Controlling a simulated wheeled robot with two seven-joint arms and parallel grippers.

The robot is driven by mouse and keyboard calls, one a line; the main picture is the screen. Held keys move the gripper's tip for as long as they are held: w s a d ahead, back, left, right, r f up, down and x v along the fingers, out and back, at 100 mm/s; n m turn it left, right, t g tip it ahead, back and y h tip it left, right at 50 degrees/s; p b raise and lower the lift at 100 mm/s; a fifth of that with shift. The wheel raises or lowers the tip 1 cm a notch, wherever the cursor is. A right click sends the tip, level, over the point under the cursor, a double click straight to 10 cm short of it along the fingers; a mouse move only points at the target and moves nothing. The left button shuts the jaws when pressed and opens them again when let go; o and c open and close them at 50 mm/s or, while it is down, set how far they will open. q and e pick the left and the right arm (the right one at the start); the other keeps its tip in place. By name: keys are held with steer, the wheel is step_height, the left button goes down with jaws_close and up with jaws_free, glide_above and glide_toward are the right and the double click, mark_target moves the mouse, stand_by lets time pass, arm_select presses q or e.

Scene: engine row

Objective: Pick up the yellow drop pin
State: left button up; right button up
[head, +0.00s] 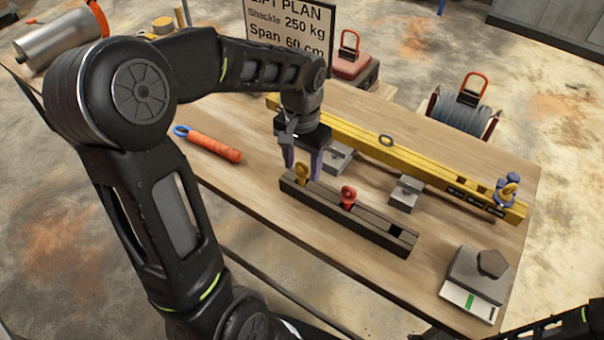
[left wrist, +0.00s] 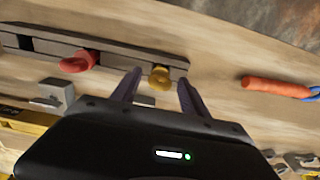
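The yellow drop pin (head: 302,173) stands upright at the left end of a dark slotted rack (head: 370,228). It also shows in the left wrist view (left wrist: 159,79), between the fingers and a little beyond their tips. My left gripper (head: 301,173) is open, fingers pointing down over that end of the rack. In the left wrist view the gripper (left wrist: 158,75) has clear gaps on both sides of the pin. A red pin (head: 348,196) stands in the same rack, to the right of the yellow one. My right gripper is not visible; only part of a dark arm shows at the lower right.
A yellow beam (head: 420,168) lies behind the rack, with a blue shackle (head: 505,190) at its right end. Grey blocks (head: 405,194) sit between them. An orange-handled tool (head: 208,144) lies to the left. A scale (head: 476,284) stands front right. Bare wood lies left of the rack.

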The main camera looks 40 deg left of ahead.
arm_select(q)
jaws_close()
stand_by(0.3)
steer(key=shift+r, duration=0.1)
step_height(320, 180, up, 10)
steer(key=shift+f+b, duration=0.1)
steer(key=shift+b, duration=0.45)
stand_by(0.7)
